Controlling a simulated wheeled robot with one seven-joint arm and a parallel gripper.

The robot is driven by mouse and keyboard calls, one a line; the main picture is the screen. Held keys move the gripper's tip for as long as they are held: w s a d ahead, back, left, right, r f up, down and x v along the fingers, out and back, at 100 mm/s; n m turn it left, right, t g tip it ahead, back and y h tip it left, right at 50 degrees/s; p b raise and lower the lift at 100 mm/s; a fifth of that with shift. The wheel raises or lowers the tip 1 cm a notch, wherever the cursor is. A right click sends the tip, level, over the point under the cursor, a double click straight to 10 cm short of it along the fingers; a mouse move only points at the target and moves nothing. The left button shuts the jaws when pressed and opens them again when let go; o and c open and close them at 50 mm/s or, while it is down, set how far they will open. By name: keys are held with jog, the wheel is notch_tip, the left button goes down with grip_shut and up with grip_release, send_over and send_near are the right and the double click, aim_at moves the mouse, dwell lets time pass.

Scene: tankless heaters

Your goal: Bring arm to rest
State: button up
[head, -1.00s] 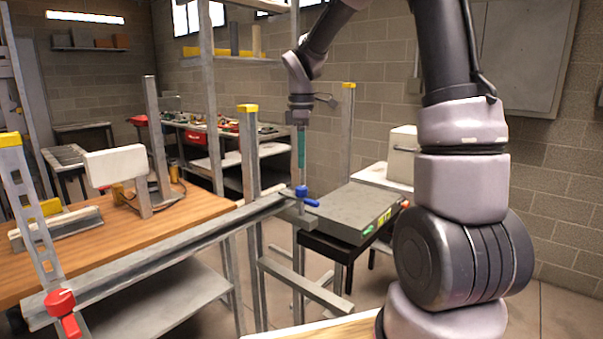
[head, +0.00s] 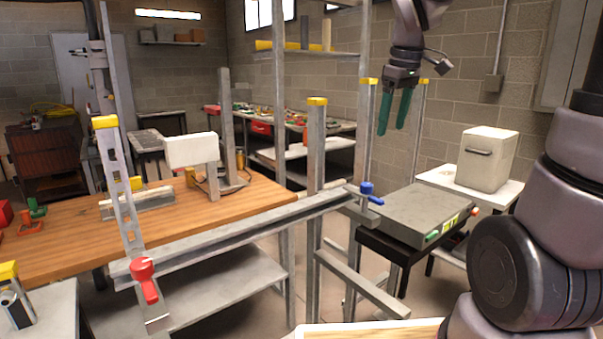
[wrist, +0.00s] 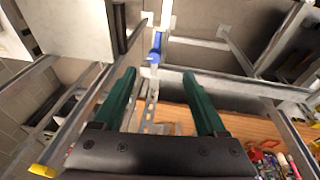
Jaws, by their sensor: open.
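My gripper (head: 395,112) hangs from my arm at the upper right of the head view, with its green fingers pointing down. The fingers are apart and nothing is between them. It is in the air above the grey flat-topped unit (head: 412,212), clear of it. In the wrist view my gripper (wrist: 160,95) shows two spread green fingers, with the metal frame and wooden bench below. My arm's thick lower links fill the right edge of the head view.
A metal rail with a blue valve handle (head: 367,190) and a red valve handle (head: 143,272) crosses the middle. Yellow-capped posts (head: 317,150) stand upright near it. A wooden workbench (head: 70,245) is at left. A white box (head: 487,157) stands on a table at right.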

jog(key=s+d+r+m+t+y, duration=0.1)
jog(key=s+d+r+m+t, duration=0.1)
jog(key=s+m, duration=0.9)
jog(key=s+r+t, duration=0.1)
jog(key=s+t, duration=0.1)
jog(key=shift+d+t+y, duration=0.2)
jog(key=shift+t+y, duration=0.1)
